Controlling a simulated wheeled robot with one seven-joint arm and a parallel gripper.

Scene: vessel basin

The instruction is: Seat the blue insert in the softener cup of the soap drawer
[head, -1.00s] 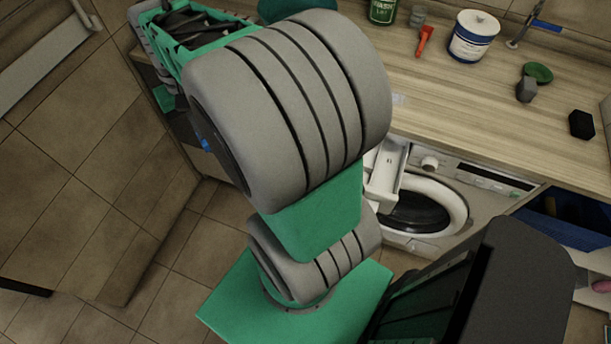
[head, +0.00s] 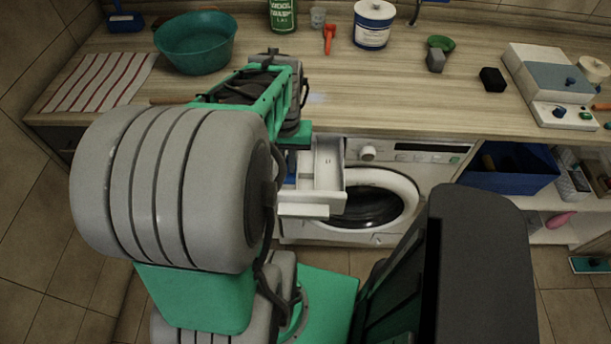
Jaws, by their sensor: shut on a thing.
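The white soap drawer (head: 328,165) is pulled out of the washing machine, its front panel toward me. My gripper (head: 291,156) is small and partly hidden by my arm, at the left side of the open drawer. It points down and is shut on a small blue piece, the blue insert (head: 291,169), of which only a sliver shows. I cannot tell whether the insert touches the drawer. The softener cup cannot be made out inside the drawer.
The washing machine (head: 430,170) stands under the wooden counter (head: 400,100). On the counter are a teal basin (head: 195,45), a green bottle (head: 283,15), a red tool (head: 329,38), a white tub (head: 374,25) and a black block (head: 493,79). A blue bin (head: 510,170) is at right.

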